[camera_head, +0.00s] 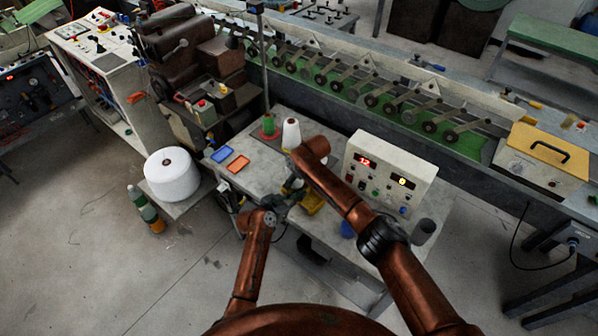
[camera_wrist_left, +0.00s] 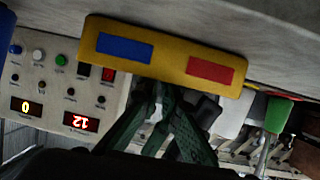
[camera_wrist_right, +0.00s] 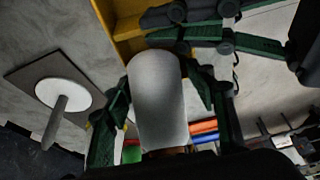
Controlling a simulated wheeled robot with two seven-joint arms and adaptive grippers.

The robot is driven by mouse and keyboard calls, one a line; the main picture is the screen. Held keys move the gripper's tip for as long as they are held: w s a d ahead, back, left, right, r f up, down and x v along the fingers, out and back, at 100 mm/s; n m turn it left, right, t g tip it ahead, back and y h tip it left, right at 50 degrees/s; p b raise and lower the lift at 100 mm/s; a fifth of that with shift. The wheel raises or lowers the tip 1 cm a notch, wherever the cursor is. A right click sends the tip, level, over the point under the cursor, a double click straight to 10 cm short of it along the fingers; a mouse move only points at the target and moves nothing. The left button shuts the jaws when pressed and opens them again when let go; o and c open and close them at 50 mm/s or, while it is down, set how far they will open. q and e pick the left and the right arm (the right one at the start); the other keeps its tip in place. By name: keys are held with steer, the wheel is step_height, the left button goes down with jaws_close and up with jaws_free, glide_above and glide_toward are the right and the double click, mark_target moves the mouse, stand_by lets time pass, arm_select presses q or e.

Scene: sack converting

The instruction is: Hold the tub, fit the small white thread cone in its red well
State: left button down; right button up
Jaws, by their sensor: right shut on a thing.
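The yellow tub (camera_head: 313,203) is on the table; in the left wrist view the tub (camera_wrist_left: 185,58) shows a blue well (camera_wrist_left: 125,47) and a red well (camera_wrist_left: 210,70). My left gripper (camera_head: 290,187) is at the tub's edge; its fingertips (camera_wrist_left: 160,92) are close together there, their grip hidden. In the right wrist view the small white thread cone (camera_wrist_right: 158,95) is between the fingers of my right gripper (camera_wrist_right: 158,75), near the tub (camera_wrist_right: 124,22). In the head view my right arm hides that gripper; a white cone (camera_head: 291,134) shows beside its wrist. I cannot tell whether it is the held one.
A green cone (camera_head: 268,125) stands at the table's back. Blue (camera_head: 222,155) and orange (camera_head: 238,164) trays lie at the left. A large white roll (camera_head: 172,174) is left of the table.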

steer(key=shift+o, duration=0.6)
steer(key=v, duration=0.9)
steer(key=shift+r, duration=0.25)
steer(key=o, duration=0.3)
steer(key=shift+d+r+n+y, duration=0.15)
steer(key=shift+d+n+y, duration=0.25)
steer(key=shift+d+r+n+t+y, duration=0.15)
steer(key=shift+d+n+t+y, duration=0.15)
steer(key=shift+d+n+y, duration=0.5)
steer(key=a+f+n+y, duration=0.1)
steer(key=f, duration=0.1)
steer(key=a+f+n, duration=0.1)
steer(key=a+f, duration=0.1)
steer(key=shift+a+f+n+y, duration=0.25)
steer(key=shift+f+n+y, duration=0.05)
steer(key=shift+y, duration=0.1)
steer(key=shift+w+d+x, duration=0.1)
steer(key=shift+w+x, duration=0.05)
steer(key=shift+x, duration=1.2)
steer(key=shift+w+d+x, duration=0.1)
steer(key=shift+w+x, duration=0.1)
steer(key=shift+x, duration=1.15)
